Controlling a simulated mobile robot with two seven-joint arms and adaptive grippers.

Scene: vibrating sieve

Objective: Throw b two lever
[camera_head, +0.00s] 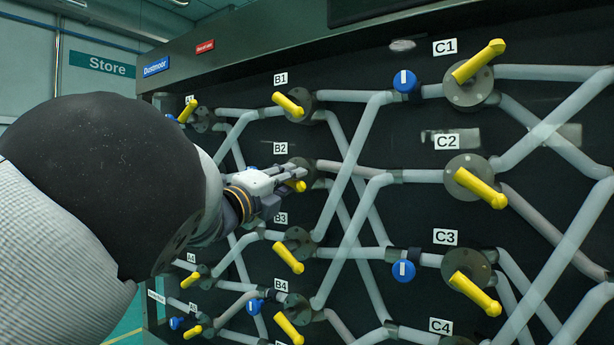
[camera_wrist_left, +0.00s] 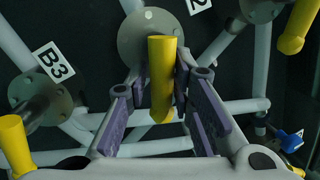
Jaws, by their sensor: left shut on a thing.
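The yellow B2 lever (camera_head: 298,186) sits on its round grey hub below the B2 label (camera_head: 280,148), mostly hidden behind my left gripper (camera_head: 292,175) in the head view. In the left wrist view the lever (camera_wrist_left: 162,75) hangs down from its hub (camera_wrist_left: 150,32) between the two purple-padded fingers of the left gripper (camera_wrist_left: 170,95). The left gripper is shut on this lever. My right gripper is in neither view.
The B1 lever (camera_head: 288,103) is above and the B3 lever (camera_head: 288,257) below. The C1 lever (camera_head: 478,61), C2 lever (camera_head: 481,188) and C3 lever (camera_head: 475,293) stand to the right. Grey pipes (camera_head: 350,160) cross the dark panel around the gripper.

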